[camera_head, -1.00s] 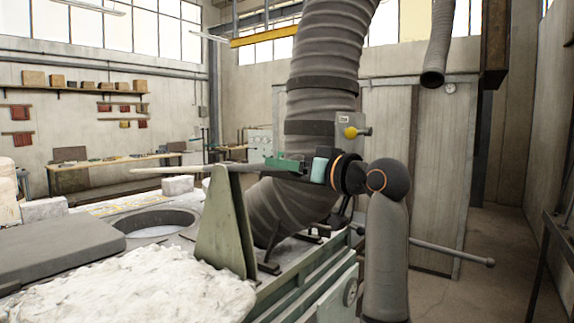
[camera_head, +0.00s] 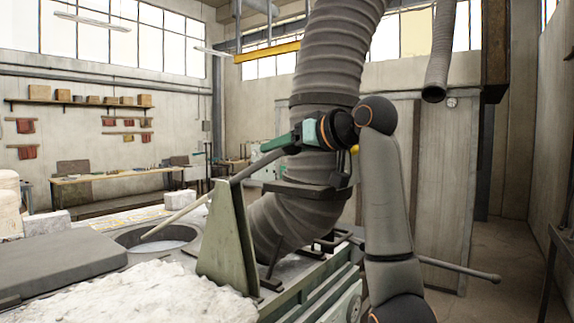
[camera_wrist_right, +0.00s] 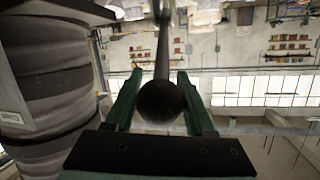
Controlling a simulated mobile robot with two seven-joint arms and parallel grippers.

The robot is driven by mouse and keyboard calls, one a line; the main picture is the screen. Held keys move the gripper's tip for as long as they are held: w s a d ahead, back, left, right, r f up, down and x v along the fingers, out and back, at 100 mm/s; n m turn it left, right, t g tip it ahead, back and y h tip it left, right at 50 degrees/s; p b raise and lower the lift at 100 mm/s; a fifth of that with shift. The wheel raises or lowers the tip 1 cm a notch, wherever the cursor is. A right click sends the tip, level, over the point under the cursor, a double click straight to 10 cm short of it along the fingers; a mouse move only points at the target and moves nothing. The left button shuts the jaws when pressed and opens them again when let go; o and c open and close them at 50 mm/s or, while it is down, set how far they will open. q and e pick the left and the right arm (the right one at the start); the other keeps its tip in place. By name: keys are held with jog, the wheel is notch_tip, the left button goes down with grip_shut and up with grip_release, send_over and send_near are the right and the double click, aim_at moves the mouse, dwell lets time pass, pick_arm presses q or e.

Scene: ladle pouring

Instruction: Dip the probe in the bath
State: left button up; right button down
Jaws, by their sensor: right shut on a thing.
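The probe is a long grey rod (camera_head: 178,216) with a dark ball at its near end (camera_wrist_right: 160,101). My right gripper (camera_head: 275,146) is shut on the probe near that ball; its green fingers lie on both sides of the rod in the wrist view (camera_wrist_right: 158,76). The rod slants down to the left past the top of a green triangular bracket (camera_head: 226,245); I cannot tell if they touch. Its far tip appears within the round opening of the bath (camera_head: 124,236), whose pale surface shows inside. I cannot tell if the tip touches that surface. My left gripper is out of view.
A thick ribbed duct (camera_head: 325,70) stands just behind my right gripper. A grey slab (camera_head: 60,262) lies left of the bath, and a white crusty mass (camera_head: 150,295) lies in front. A workbench (camera_head: 115,177) stands by the far wall.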

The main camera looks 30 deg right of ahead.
jog(key=shift+w+a+r, duration=0.1)
jog(key=shift+w+r, duration=0.2)
jog(key=shift+r, duration=0.3)
jog(key=shift+w+a+r, duration=0.1)
jog(key=shift+w+r, duration=0.15)
jog(key=shift+r, duration=0.35)
jog(key=shift+w+r, duration=0.2)
jog(key=shift+w, duration=0.05)
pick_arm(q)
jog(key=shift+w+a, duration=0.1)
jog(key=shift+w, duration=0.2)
pick_arm(e)
jog(key=shift+c, duration=1.4)
grip_release()
jog(key=shift+f, duration=0.1)
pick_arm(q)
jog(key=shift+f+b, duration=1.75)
pick_arm(e)
jog(key=v, duration=1.2)
jog(key=shift+s, duration=0.35)
